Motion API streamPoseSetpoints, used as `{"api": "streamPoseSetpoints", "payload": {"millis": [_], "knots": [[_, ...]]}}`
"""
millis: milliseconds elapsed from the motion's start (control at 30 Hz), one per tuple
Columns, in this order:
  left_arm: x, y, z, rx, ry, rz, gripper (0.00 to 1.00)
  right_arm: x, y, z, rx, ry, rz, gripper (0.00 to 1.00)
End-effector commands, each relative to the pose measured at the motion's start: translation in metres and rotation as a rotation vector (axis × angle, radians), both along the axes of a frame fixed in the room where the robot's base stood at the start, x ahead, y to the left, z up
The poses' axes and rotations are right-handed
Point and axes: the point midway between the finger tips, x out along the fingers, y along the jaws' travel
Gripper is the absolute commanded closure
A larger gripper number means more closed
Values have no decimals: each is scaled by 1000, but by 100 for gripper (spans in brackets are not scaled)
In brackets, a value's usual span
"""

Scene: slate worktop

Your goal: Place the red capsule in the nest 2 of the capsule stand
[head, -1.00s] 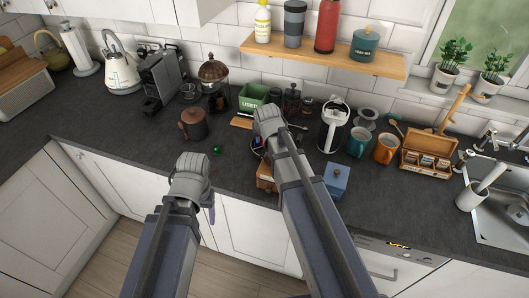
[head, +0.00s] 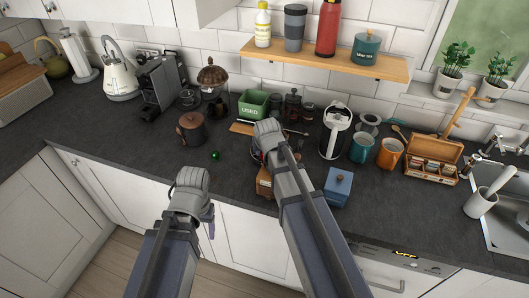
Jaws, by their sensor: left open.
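My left gripper (head: 208,214) hangs over the front edge of the worktop, open; its wrist hides most of the fingers. My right gripper (head: 266,146) is over the middle of the worktop, with its fingers mostly hidden by its own wrist. A small red spot shows beside the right wrist, partly covered; I cannot tell whether it is the red capsule. The capsule stand and its nest 2 cannot be made out and may be behind the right arm. A small green capsule-like thing (head: 215,155) lies on the worktop, left of the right gripper.
A wooden box (head: 264,182) sits left of the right forearm, a blue box (head: 338,187) right of it. A green bin marked USED (head: 253,104) and a brown canister (head: 191,129) stand behind. Mugs (head: 389,152) and a tea box (head: 432,160) stand right. The left front worktop is clear.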

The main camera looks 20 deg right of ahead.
Motion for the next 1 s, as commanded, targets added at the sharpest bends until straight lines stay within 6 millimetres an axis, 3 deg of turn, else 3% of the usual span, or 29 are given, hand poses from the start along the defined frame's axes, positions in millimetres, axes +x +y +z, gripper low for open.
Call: {"api": "streamPoseSetpoints", "payload": {"millis": [367,400,600,700,1000], "knots": [[0,0,-10,0,0,0,35,-1,0,-10,2,5,-2,100],[0,0,-10,0,0,0,35,-1,0,-11,3,6,-1,61],[0,0,-11,0,0,0,35,-2,1,-11,5,6,-2,38],[0,0,-11,0,0,0,35,-2,0,-12,5,6,-4,30],[0,0,-10,0,0,0,35,-2,-1,-11,5,6,-6,30]]}}
